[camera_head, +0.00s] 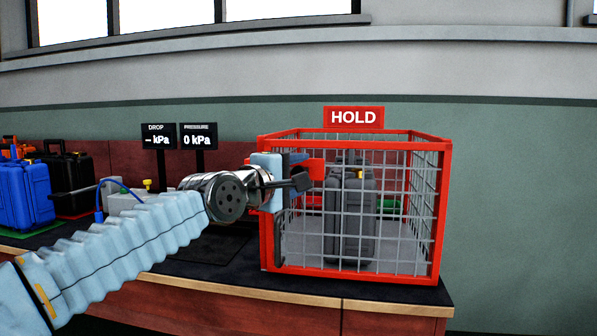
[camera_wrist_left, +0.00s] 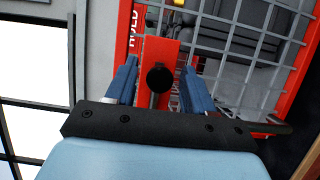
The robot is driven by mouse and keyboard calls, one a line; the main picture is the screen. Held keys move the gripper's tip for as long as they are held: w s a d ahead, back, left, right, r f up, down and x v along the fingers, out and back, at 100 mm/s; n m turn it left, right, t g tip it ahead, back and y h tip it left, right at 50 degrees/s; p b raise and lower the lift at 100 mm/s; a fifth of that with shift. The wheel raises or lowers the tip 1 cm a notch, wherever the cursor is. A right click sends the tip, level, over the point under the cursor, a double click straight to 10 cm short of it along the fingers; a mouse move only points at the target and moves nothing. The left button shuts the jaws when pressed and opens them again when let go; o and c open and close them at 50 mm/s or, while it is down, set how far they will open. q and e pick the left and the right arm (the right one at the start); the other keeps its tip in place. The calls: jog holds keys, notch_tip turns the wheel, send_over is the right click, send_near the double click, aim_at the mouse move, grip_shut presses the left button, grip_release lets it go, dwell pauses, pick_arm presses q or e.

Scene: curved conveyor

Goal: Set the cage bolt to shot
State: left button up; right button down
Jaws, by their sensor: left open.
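The red wire cage (camera_head: 437,215) stands on the right part of the bench with a dark grey case (camera_head: 352,215) inside. My left gripper (camera_head: 293,170) is at the cage's upper left front, by a red bolt plate (camera_head: 314,170). In the left wrist view my left gripper (camera_wrist_left: 159,65) is open. Its blue fingers stand either side of the red bolt plate (camera_wrist_left: 170,52) and its round black knob (camera_wrist_left: 160,77), with gaps showing. I cannot tell the bolt's position. My right gripper is not in view.
A red HOLD sign (camera_head: 354,117) tops the cage. DROP (camera_head: 158,136) and PRESSURE (camera_head: 199,136) displays stand behind my arm, the latter reading 0 kPa. A blue case (camera_head: 25,195) and a black case (camera_head: 70,180) stand at left.

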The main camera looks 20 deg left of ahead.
pick_arm(q)
jog(key=shift+w, duration=0.35)
grip_shut()
